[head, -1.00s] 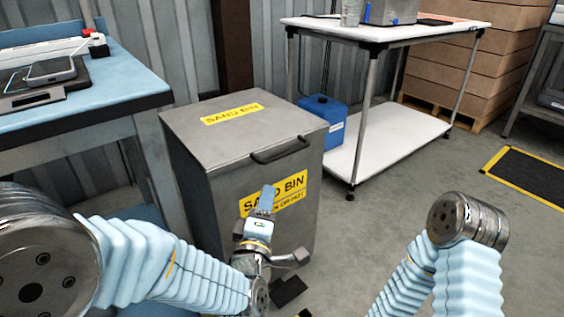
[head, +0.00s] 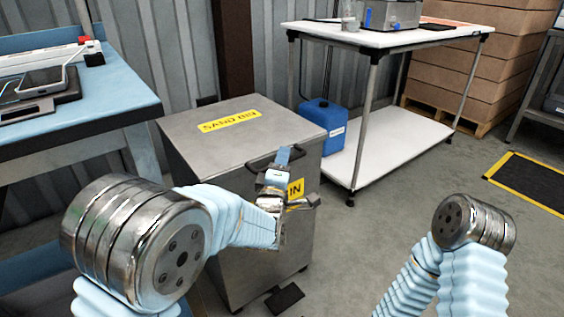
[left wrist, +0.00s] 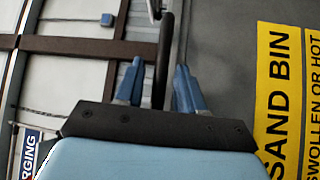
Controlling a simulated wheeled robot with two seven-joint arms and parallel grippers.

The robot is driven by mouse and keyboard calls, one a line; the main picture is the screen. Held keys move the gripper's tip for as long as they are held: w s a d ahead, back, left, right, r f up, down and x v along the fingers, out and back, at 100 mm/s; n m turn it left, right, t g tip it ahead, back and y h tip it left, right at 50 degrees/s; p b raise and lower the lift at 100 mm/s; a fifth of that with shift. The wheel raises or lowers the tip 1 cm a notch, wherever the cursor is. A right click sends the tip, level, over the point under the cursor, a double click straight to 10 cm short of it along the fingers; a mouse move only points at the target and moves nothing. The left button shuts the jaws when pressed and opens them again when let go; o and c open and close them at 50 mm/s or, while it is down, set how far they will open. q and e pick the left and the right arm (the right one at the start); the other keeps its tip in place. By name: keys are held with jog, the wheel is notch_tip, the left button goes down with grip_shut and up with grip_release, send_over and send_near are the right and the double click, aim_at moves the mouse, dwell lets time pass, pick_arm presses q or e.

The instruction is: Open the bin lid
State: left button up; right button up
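The grey metal sand bin (head: 205,165) stands on the floor with its lid (head: 225,138) down and flat. A dark bar handle (head: 258,163) sticks out at the lid's front edge. It also shows in the left wrist view (left wrist: 165,45). My left gripper (head: 284,156) is at the handle, in front of the bin. In the left wrist view its two blue fingers (left wrist: 159,72) stand apart with the handle bar between them. A gap shows on the left side of the bar; I cannot tell whether the right finger touches it. My right gripper is out of view.
A blue-topped workbench (head: 100,108) stands close on the bin's left. A white two-level table (head: 395,145) and a blue jug (head: 323,122) are behind it to the right. A black pedal-like piece (head: 285,299) is at the bin's foot.

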pick_arm(q)
grip_shut()
dwell(0.3)
